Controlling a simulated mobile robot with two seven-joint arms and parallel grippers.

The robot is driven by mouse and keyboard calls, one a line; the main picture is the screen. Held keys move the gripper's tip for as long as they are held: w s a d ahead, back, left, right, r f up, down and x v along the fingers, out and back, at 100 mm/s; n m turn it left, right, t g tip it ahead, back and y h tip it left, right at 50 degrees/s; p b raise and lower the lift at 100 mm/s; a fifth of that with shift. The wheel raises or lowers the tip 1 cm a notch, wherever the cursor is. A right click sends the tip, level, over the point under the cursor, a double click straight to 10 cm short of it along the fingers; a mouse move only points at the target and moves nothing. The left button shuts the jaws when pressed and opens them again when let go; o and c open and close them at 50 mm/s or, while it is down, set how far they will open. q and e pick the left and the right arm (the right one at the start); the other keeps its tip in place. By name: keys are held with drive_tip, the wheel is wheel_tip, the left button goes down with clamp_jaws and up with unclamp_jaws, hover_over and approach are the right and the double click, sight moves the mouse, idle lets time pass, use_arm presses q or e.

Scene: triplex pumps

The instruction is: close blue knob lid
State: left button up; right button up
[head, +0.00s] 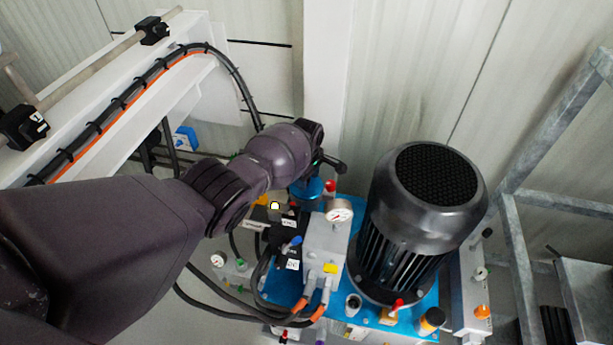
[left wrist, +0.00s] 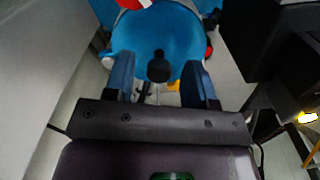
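In the left wrist view a rounded blue lid (left wrist: 155,38) with a small black knob (left wrist: 160,67) lies just ahead of my left gripper (left wrist: 160,85). The two fingers are apart, one on each side of the knob, with a gap around it. I cannot tell whether the fingers touch the blue surface. In the head view my left gripper (head: 328,163) is at the blue part (head: 308,188) behind the gauge, and my wrist hides much of it. My right gripper is not in view.
A large black motor (head: 425,205) stands right of the gripper on a blue base. A pressure gauge (head: 339,210) on a grey block is close by. Black hoses (head: 262,280) loop below my left arm. A metal frame (head: 520,230) stands at the right.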

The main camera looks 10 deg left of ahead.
use_arm(q)
drive_tip(key=shift+r, duration=0.1)
drive_tip(key=shift+r, duration=0.3)
wheel_tip(320, 180, up, 4)
drive_tip(key=shift+w+r+p, duration=0.15)
drive_tip(key=shift+r+p, duration=0.1)
drive_tip(key=shift+p, duration=0.8)
wheel_tip(320, 180, up, 4)
drive_tip(key=shift+r+p, duration=0.1)
drive_tip(key=shift+p, duration=0.7)
drive_tip(key=shift+r+p, duration=0.3)
drive_tip(key=shift+r, duration=0.4)
